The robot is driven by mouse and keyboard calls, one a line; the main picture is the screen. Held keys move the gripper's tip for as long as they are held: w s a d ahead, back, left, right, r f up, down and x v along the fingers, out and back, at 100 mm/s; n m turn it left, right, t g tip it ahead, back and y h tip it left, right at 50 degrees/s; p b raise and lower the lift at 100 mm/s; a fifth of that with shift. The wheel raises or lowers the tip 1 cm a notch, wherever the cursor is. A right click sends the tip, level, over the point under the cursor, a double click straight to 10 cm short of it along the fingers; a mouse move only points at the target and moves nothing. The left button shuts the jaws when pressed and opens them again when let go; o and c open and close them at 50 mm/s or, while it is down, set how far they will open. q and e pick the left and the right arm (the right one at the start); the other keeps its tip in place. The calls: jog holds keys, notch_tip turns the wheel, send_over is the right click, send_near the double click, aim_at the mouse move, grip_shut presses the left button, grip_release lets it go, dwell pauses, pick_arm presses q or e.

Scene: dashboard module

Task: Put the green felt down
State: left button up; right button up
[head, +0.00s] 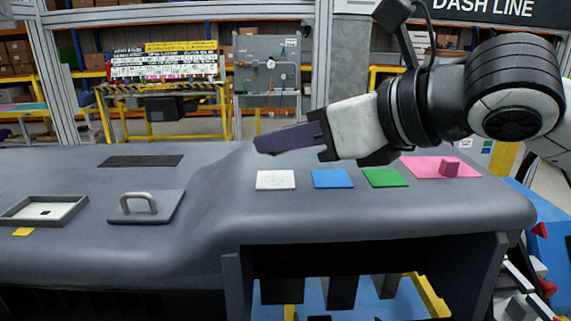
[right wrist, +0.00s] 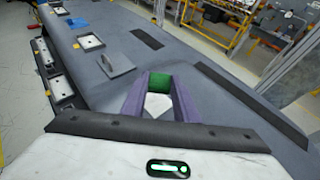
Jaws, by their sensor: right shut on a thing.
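My right gripper (head: 262,143) reaches in from the right, its purple fingers pointing left above the grey dashboard. In the right wrist view the green felt (right wrist: 159,82) is held between the two fingertips, and my right gripper is shut on it. In the head view the felt is almost fully hidden by the fingers. A flat green square (head: 385,177) lies on the dashboard to the right of a blue square (head: 332,178) and a white square (head: 276,180). The fingers are above and behind the white square. My left gripper is not in view.
A pink sheet with a small block (head: 422,165) lies at the dashboard's right end. A grey plate with a handle (head: 146,205), a framed tray (head: 75,210) and a dark flat strip (head: 140,161) are on the left. The dashboard (head: 215,215) is otherwise largely bare.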

aim_at(286, 184)
jog(key=shift+w+f, duration=0.1)
jog(key=shift+f, duration=2.05)
jog(key=o, duration=1)
jog(key=shift+d+r, duration=0.2)
jog(key=v, duration=1)
jog(key=shift+s+d+r, duration=0.15)
jog(key=shift+s, duration=0.2)
jog(key=shift+s+d+r, duration=0.1)
jog(key=shift+s+d, duration=0.15)
jog(key=shift+s, duration=0.05)
